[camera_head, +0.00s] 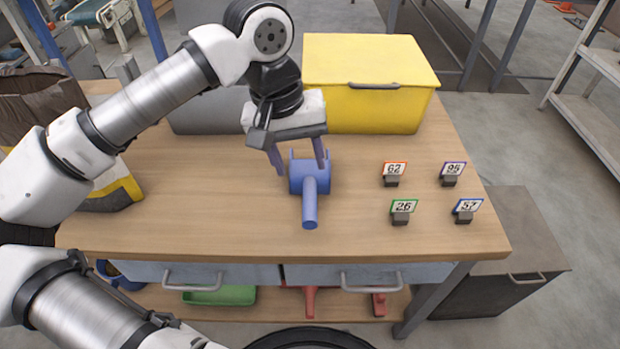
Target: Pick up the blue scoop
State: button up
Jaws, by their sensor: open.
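The blue scoop (310,187) lies on the wooden table (230,215) near its middle. Its handle points toward the table's front edge and its bowl faces the back. My gripper (299,170) is open, pointing down over the scoop's bowl, with one finger to the left and one toward the right of it. The fingertips look close to the bowl. I cannot tell whether they touch it.
A yellow box (375,105) stands behind the scoop, with a grey box (205,120) to its left. Several numbered tags, such as 62 (394,170) and 26 (403,208), stand to the right. The table's front edge is clear.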

aim_at(308, 199)
jog(key=f, duration=0.2)
jog(key=d+f, duration=0.1)
jog(key=f, duration=0.4)
jog(key=shift+d+f+p, duration=0.25)
jog(key=shift+f+p, duration=0.05)
jog(key=shift+f, duration=0.1)
jog(key=shift+w+d+f+p, duration=0.1)
jog(key=shift+w+f+p, duration=0.1)
jog(key=shift+f, duration=0.7)
jog(key=shift+w+d+f+p, duration=0.1)
jog(key=shift+f+p, duration=0.15)
jog(key=shift+f, duration=0.7)
jog(key=shift+w+f+p, duration=0.1)
jog(key=shift+f+p, duration=0.1)
jog(key=shift+f, duration=0.7)
grip_shut()
